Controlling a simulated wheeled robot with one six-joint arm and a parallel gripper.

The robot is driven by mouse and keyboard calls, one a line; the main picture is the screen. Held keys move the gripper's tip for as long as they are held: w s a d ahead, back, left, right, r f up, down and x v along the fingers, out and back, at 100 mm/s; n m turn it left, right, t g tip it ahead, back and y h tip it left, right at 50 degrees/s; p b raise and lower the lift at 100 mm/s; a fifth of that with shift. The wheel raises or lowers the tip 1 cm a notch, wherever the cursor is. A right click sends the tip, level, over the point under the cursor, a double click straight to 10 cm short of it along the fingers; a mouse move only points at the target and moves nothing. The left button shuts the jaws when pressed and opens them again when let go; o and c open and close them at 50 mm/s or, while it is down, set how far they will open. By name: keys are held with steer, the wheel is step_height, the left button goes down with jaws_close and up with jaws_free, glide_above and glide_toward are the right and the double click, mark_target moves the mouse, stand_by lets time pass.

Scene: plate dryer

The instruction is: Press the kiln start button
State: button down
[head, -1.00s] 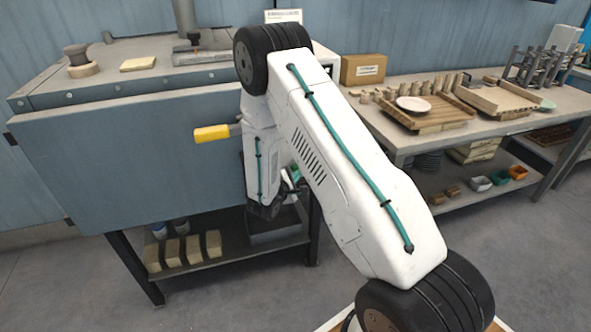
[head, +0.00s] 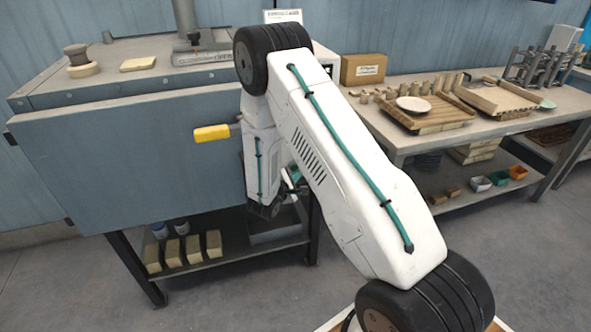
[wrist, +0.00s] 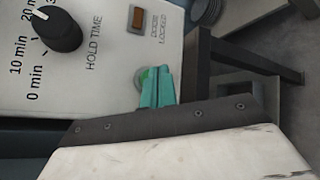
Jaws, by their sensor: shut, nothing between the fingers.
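The kiln (head: 120,150) is the large blue-grey box with a yellow handle (head: 212,133) on the left of the head view. In the wrist view its pale control panel (wrist: 105,80) fills the upper left. A round button with a grey rim (wrist: 139,78) shows on the panel, partly hidden by my fingers; a bit of green shows within it. My gripper (wrist: 157,74) has teal fingers, shut and empty, with their tips right at the button. I cannot tell whether they touch it. In the head view my arm hides the panel and most of the gripper.
A black hold-time knob (wrist: 57,30) and an amber door-locked indicator (wrist: 136,18) sit on the panel near the fingers. In the head view a workbench (head: 400,140) with plates and wooden racks stands on the right. Blocks (head: 172,252) lie on the shelf below the kiln.

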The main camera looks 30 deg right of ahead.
steer(key=shift+w, duration=0.1)
steer(key=shift+w+d, duration=0.1)
steer(key=shift+w, duration=0.25)
steer(key=shift+w+d, duration=0.15)
steer(key=shift+w, duration=0.45)
stand_by(1.1)
steer(key=shift+s, duration=0.1)
steer(key=shift+s+a, duration=0.3)
steer(key=shift+s, duration=0.5)
steer(key=shift+s+a, duration=0.25)
steer(key=shift+s, duration=0.55)
steer(key=shift+s+a, duration=0.2)
steer(key=shift+s, duration=0.65)
steer(key=shift+s+a, duration=0.25)
steer(key=shift+s, duration=0.55)
